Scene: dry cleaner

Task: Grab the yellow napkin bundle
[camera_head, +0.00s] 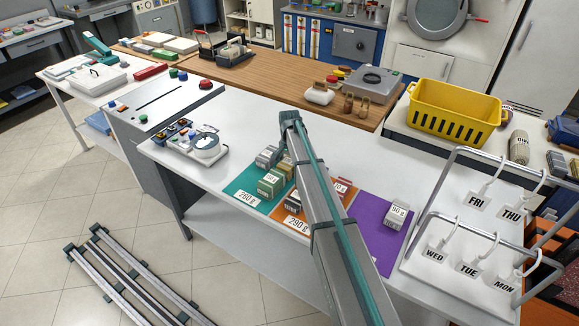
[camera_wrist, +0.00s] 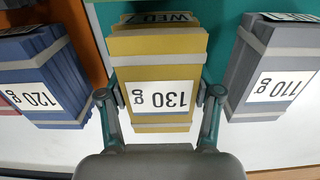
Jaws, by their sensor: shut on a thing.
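In the wrist view the yellow napkin bundle (camera_wrist: 158,55) sits in the middle, with a pale band around it and a white "130 g" label. A "WED" tag shows just beyond its far end. My gripper (camera_wrist: 159,97) has one finger on each side of the bundle, shut on it.
In the wrist view a blue "120 g" bundle (camera_wrist: 40,70) stands left and a grey "110 g" bundle (camera_wrist: 270,70) right, both close by. The head view shows a green mat (camera_head: 237,186), a purple mat (camera_head: 372,238) and a metal rack (camera_head: 440,212) with day tags.

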